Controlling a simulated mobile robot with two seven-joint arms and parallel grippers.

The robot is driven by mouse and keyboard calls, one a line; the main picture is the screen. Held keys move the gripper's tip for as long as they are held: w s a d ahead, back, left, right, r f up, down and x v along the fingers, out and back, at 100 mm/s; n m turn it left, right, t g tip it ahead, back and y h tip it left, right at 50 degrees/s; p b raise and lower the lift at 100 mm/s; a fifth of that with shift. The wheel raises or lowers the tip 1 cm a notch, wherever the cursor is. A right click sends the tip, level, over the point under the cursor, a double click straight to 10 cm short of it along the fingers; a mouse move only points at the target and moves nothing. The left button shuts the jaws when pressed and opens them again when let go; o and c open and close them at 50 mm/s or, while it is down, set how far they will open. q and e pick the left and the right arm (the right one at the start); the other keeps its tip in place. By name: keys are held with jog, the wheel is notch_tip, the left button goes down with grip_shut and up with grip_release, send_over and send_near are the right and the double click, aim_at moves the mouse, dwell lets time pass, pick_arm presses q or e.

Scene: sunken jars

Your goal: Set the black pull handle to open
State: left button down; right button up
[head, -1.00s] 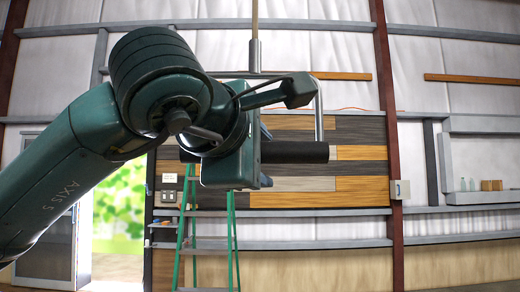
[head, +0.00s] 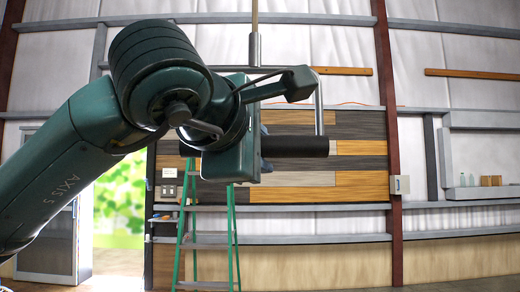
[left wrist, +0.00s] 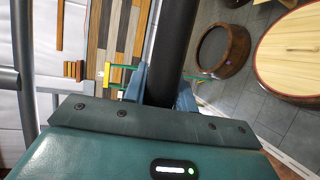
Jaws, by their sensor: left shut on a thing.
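The black pull handle (head: 300,146) is a thick horizontal black bar in a grey metal bracket, hanging from a vertical rod in the middle of the head view. My left gripper (head: 266,148) is at the bar's left part, its body hiding some of the bar and bracket. In the left wrist view the bar (left wrist: 174,45) runs down between the two blue-grey fingers of my left gripper (left wrist: 163,90), which are shut on it. My right gripper is not in view.
A green ladder (head: 232,235) stands behind, before a wall of wooden planks (head: 340,185). A bright doorway (head: 120,205) is at left. The left wrist view shows a round wooden top (left wrist: 300,50) and a brown ring-shaped vessel (left wrist: 222,52) on the grey tiled floor.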

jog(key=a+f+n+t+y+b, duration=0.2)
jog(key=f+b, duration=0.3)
jog(key=b, duration=1)
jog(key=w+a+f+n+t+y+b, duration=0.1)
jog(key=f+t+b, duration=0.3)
jog(key=b, duration=1.1)
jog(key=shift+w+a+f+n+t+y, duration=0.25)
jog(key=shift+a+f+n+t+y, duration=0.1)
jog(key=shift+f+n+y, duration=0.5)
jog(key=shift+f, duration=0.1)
